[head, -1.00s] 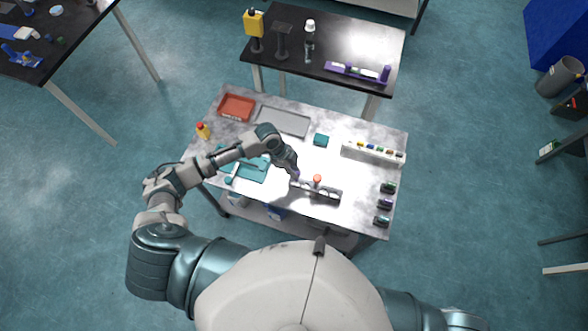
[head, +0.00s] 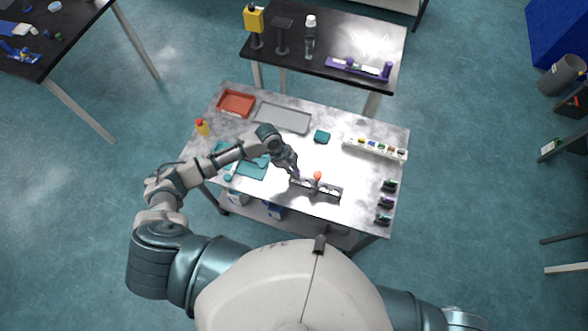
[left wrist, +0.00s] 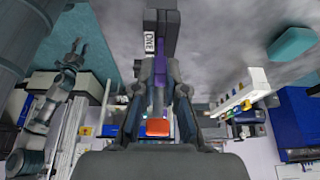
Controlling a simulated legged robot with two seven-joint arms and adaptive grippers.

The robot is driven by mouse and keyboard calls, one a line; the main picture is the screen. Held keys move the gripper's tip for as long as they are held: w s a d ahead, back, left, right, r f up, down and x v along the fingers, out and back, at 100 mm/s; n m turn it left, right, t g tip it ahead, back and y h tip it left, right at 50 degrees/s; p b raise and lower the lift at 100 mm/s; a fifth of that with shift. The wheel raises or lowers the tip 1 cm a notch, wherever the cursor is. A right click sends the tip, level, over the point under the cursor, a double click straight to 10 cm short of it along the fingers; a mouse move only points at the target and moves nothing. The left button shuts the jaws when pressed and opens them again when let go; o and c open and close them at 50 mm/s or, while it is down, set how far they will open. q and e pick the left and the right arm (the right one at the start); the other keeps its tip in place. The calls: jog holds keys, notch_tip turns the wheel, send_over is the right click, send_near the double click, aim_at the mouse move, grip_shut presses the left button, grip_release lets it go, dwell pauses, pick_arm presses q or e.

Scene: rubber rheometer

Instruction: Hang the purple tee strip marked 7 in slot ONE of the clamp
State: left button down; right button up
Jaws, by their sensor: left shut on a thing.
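The clamp (head: 325,191) is a dark bar near the front edge of the grey table, with a red-orange knob (head: 317,176). In the left wrist view a block of it (left wrist: 160,20) bears a label (left wrist: 149,42) that seems to read ONE. My left gripper (head: 294,174) is at the clamp's left end. It is shut on the purple strip (left wrist: 160,72), which shows upright between the fingers, close to the labelled block. I cannot tell whether the strip sits in the slot, and its number is hidden. My right gripper is out of view.
A white rack with coloured tops (head: 376,149) stands at the right and several dark small items line the right edge. A teal block (head: 322,137), a grey tray (head: 283,118), a red tray (head: 236,103) and a yellow bottle (head: 202,127) stand farther back or left.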

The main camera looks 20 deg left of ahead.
pick_arm(q)
jog(key=shift+f+b, duration=0.85)
jog(key=shift+f, duration=0.65)
jog(key=c, duration=1.2)
grip_release()
jog(key=shift+o, duration=0.2)
notch_tip(320, 180, up, 4)
jog(key=p, duration=0.3)
jog(key=shift+r+p, duration=0.5)
jog(key=shift+r, duration=0.6)
